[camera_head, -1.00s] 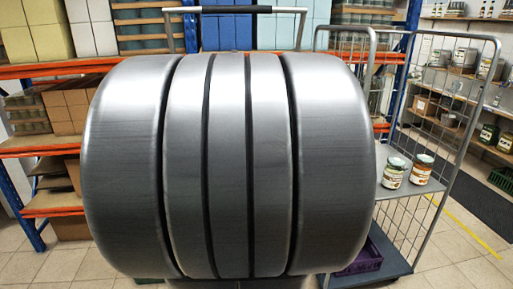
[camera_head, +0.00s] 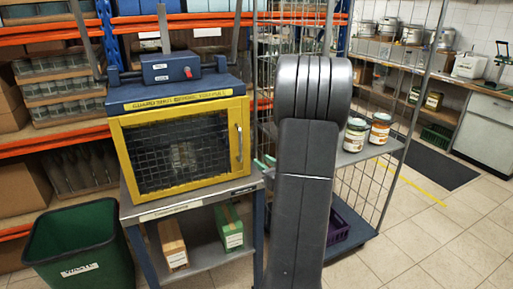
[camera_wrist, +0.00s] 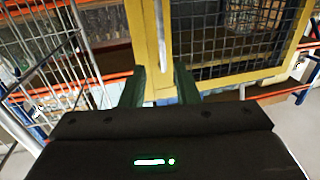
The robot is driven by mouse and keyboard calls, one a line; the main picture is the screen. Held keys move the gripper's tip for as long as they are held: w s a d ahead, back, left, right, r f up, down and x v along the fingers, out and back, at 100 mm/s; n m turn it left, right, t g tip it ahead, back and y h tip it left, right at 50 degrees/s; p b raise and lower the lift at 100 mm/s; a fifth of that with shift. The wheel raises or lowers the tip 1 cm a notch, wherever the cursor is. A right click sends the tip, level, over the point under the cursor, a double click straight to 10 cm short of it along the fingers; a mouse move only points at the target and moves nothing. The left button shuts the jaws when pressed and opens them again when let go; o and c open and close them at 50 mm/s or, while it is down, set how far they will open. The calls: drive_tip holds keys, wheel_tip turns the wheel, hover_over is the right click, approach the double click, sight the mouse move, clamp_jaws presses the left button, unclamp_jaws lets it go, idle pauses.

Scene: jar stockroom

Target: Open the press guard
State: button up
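The press guard (camera_head: 180,150) is a yellow-framed mesh door on the front of a blue press (camera_head: 175,96) standing on a grey table. It looks closed. Its upright metal handle (camera_head: 239,143) is on the guard's right side. In the wrist view the yellow frame (camera_wrist: 142,35) and mesh (camera_wrist: 235,35) show close up. The pale handle bar (camera_wrist: 160,45) appears between the two dark green fingers of my gripper (camera_wrist: 160,74), which are apart. I cannot tell whether they touch it. In the head view my arm hides most of the gripper; only greenish tips show right of the guard.
A control box with a red button (camera_head: 171,69) sits on the press. A green waste bin (camera_head: 82,248) stands at the left. A mesh roll cage (camera_head: 372,152) with two jars stands right behind my arm.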

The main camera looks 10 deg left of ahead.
sight(241, 146)
drive_tip(key=p+x, duration=0.1)
drive_tip(key=x, duration=1.2)
drive_tip(key=shift+w+a+p, duration=0.2)
drive_tip(key=shift+a+p, duration=0.1)
drive_tip(key=shift+p, duration=0.05)
clamp_jaws()
